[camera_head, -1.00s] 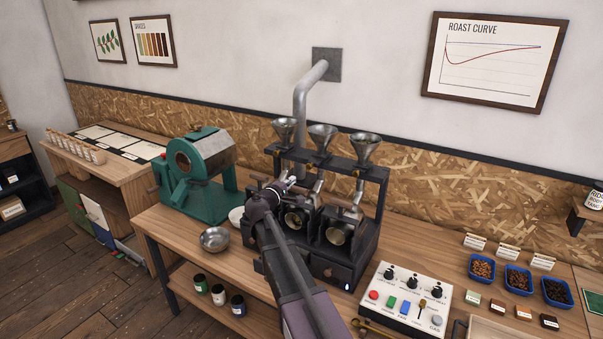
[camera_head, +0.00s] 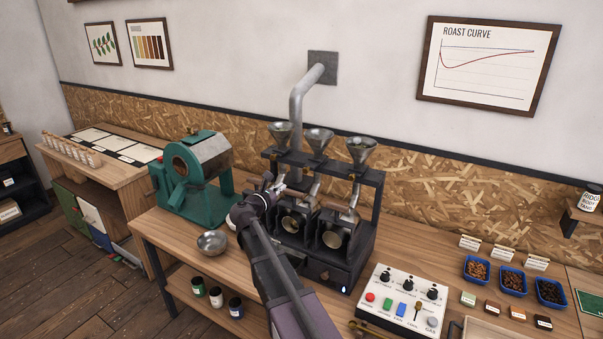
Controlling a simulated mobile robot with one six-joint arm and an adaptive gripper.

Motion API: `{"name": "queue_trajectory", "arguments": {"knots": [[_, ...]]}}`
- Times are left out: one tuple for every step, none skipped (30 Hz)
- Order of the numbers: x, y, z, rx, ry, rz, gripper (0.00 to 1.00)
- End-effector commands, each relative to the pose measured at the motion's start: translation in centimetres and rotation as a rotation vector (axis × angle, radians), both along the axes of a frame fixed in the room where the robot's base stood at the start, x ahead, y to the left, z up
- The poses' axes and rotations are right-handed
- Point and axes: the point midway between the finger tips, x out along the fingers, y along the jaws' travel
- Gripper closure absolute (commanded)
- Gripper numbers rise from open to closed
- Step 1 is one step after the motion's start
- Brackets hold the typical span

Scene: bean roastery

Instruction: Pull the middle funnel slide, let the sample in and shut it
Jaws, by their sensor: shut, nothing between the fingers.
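The middle funnel (camera_head: 319,139) is a metal cone in the dark rack of the sample roaster (camera_head: 322,262). It stands between the left funnel (camera_head: 280,133) and the right funnel (camera_head: 361,150). A pale tube (camera_head: 315,186) runs down below the middle funnel. My gripper (camera_head: 277,186) is shut and empty, in front of the rack's left side, left of that tube in the picture. My arm hides much of the left roaster barrel. The middle slide is too small to make out, and I cannot tell its position or whether the middle funnel holds beans.
A control panel (camera_head: 404,299) stands right of the roaster, with blue bean trays (camera_head: 512,281) beyond it. A metal bowl (camera_head: 212,243) and a green machine (camera_head: 192,179) are to the left. A grey exhaust pipe (camera_head: 298,104) rises behind the rack.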

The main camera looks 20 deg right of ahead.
Motion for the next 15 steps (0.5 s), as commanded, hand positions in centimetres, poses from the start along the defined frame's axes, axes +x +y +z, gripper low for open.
{"name": "queue_trajectory", "arguments": {"knots": [[-0.11,0.15,0.11,-0.026,0.039,0.002,1.0],[-0.14,0.21,0.12,-0.041,0.061,0.003,1.0],[-0.18,0.28,0.12,-0.058,0.085,0.004,1.0],[-0.21,0.32,0.13,-0.068,0.1,0.005,1.0],[-0.23,0.35,0.13,-0.077,0.115,0.005,1.0],[-0.25,0.39,0.12,-0.087,0.128,0.006,1.0],[-0.27,0.42,0.12,-0.092,0.137,0.007,1.0],[-0.27,0.43,0.12,-0.095,0.142,0.007,1.0],[-0.28,0.44,0.12,-0.1,0.148,0.007,1.0],[-0.28,0.45,0.12,-0.101,0.15,0.007,1.0],[-0.29,0.45,0.11,-0.102,0.152,0.007,1.0],[-0.28,0.44,0.11,-0.102,0.152,0.007,1.0],[-0.28,0.44,0.11,-0.102,0.152,0.007,1.0],[-0.28,0.44,0.11,-0.102,0.151,0.007,1.0],[-0.27,0.45,0.11,-0.102,0.151,0.007,1.0]]}}
